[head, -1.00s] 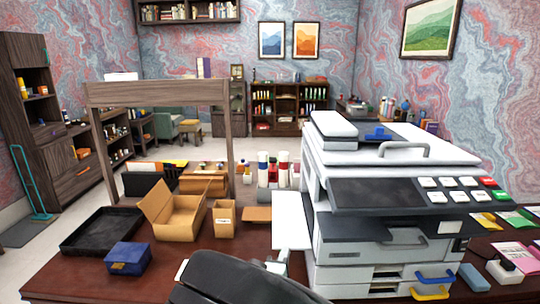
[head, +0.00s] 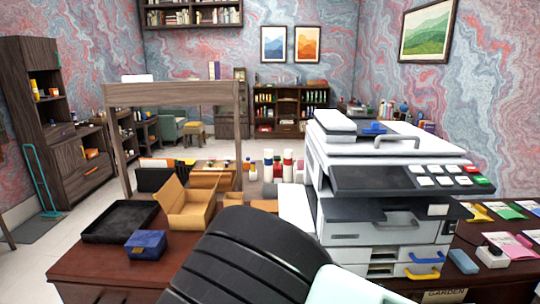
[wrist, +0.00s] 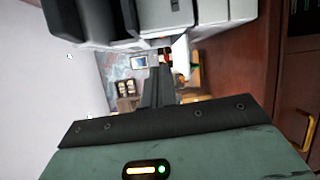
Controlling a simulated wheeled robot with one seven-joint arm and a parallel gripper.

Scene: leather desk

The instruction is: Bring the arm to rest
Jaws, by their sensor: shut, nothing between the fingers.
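My gripper (wrist: 158,92) shows in the wrist view as dark fingers held together, with nothing between them. Its green-grey housing (wrist: 180,150) fills the bottom of that view. In the head view my dark, ribbed arm link (head: 245,255) rises at the bottom centre, in front of the desk and left of the printer's trays; the fingers are not visible there. The wrist view looks sideways past the printer (wrist: 165,15) towards the far room.
The white and dark printer (head: 385,235) stands on the dark red desk (head: 85,262), close to my arm. A blue box (head: 146,245), a black tray (head: 120,222) and an open cardboard box (head: 187,208) lie on its left. Floor shows at far left.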

